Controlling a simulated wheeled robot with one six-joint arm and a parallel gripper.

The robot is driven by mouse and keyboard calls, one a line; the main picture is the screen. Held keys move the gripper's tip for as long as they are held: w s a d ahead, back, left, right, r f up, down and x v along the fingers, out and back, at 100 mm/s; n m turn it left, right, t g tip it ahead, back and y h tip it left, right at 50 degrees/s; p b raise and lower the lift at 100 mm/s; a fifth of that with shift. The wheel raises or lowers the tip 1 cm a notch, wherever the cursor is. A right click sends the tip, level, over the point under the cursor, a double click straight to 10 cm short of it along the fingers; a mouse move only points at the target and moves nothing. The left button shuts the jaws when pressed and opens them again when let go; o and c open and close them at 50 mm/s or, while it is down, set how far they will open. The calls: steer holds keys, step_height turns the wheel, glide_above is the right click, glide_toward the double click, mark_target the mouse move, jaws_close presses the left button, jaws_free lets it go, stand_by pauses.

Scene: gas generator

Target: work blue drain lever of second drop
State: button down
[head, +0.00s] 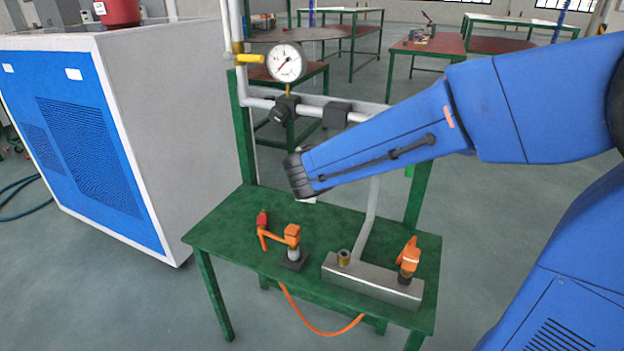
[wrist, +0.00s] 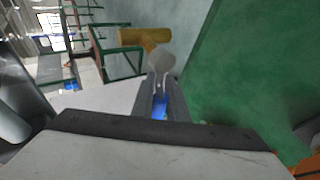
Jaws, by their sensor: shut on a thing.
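My gripper (wrist: 162,88) is shut on the blue drain lever (wrist: 159,106), a small blue piece showing between the fingers in the wrist view. A rounded grey part (wrist: 161,60) and a brass-coloured fitting (wrist: 144,37) lie just beyond the fingertips. In the head view my wrist and forearm reach in from the right and hide the lever and most of the gripper, above the green table (head: 225,240).
An orange tool (head: 291,236) stands on the table, left of a metal block (head: 372,283) with an orange-handled part (head: 409,258) on it. A large white and blue cabinet (head: 180,130) stands at left.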

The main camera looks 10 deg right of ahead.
steer(key=shift+r, duration=0.25)
steer(key=shift+m+t+y, duration=0.3)
steer(key=c, duration=1.7)
jaws_free()
steer(key=shift+r, duration=0.1)
steer(key=v, duration=1.7)
steer(key=shift+s+a, duration=0.1)
steer(key=shift+s, duration=0.05)
steer(key=shift+s, duration=0.15)
